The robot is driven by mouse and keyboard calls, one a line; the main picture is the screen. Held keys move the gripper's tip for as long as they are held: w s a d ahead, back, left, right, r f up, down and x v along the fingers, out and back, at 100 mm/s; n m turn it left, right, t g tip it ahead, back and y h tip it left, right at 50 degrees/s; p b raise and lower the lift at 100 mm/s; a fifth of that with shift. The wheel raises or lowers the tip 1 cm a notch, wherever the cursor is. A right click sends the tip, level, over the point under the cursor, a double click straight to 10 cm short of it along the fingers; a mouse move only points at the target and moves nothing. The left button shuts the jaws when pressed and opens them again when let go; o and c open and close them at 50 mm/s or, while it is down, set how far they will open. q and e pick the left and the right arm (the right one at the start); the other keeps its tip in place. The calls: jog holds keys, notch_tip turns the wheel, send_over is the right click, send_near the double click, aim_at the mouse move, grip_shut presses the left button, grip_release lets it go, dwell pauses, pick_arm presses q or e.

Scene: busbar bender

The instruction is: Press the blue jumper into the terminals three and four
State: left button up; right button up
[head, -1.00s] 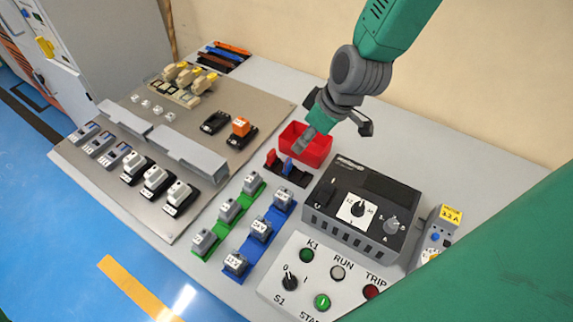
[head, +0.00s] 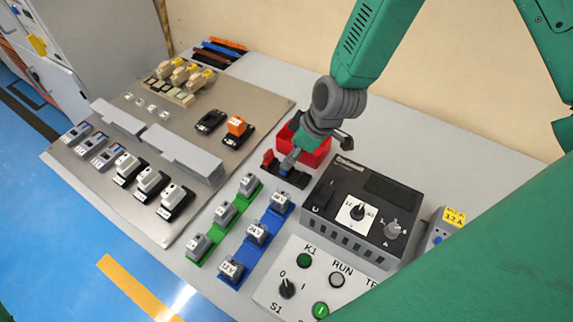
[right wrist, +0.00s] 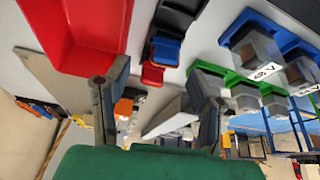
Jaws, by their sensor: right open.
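The blue jumper (right wrist: 165,50) sits in a small black holder (right wrist: 177,18) beside a red jumper (right wrist: 152,75), seen in the right wrist view. In the head view the holder (head: 297,178) stands in front of the red bin, and my gripper mostly hides the blue jumper. The red jumper (head: 267,157) shows at the holder's left end. My right gripper (head: 288,162) points down at the holder. In the right wrist view its two fingers (right wrist: 158,75) are apart with nothing held between them. I cannot tell which terminals are three and four. My left gripper is not in view.
A red bin (head: 316,158) stands right behind the holder. A black device with knobs (head: 352,212) is to the right. Green (head: 224,216) and blue (head: 255,238) strips carry grey blocks in front. A metal panel (head: 215,112) with switches and beige terminals (head: 178,88) lies left.

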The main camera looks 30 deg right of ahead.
notch_tip(320, 180, down, 2)
jog(key=shift+a+f, duration=0.1)
jog(key=shift+w+a+f, duration=0.5)
jog(key=shift+a+f, duration=0.3)
jog(key=shift+f, duration=0.1)
jog(key=shift+w+a+f, duration=0.15)
jog(key=shift+w+a, duration=0.05)
jog(key=shift+a, duration=0.25)
jog(key=shift+s, duration=0.1)
jog(key=c, duration=0.5)
jog(key=shift+d, duration=0.4)
jog(key=c, duration=0.5)
jog(key=shift+o, duration=0.2)
jog(key=shift+d, duration=0.45)
jog(key=shift+a+r, duration=0.2)
jog(key=shift+a, duration=0.15)
jog(key=r, duration=0.9)
jog(key=shift+d+r, duration=0.2)
jog(key=shift+r, duration=0.1)
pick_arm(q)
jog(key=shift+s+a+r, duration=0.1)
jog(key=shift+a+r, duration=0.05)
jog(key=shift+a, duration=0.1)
pick_arm(e)
jog(key=shift+a, duration=0.2)
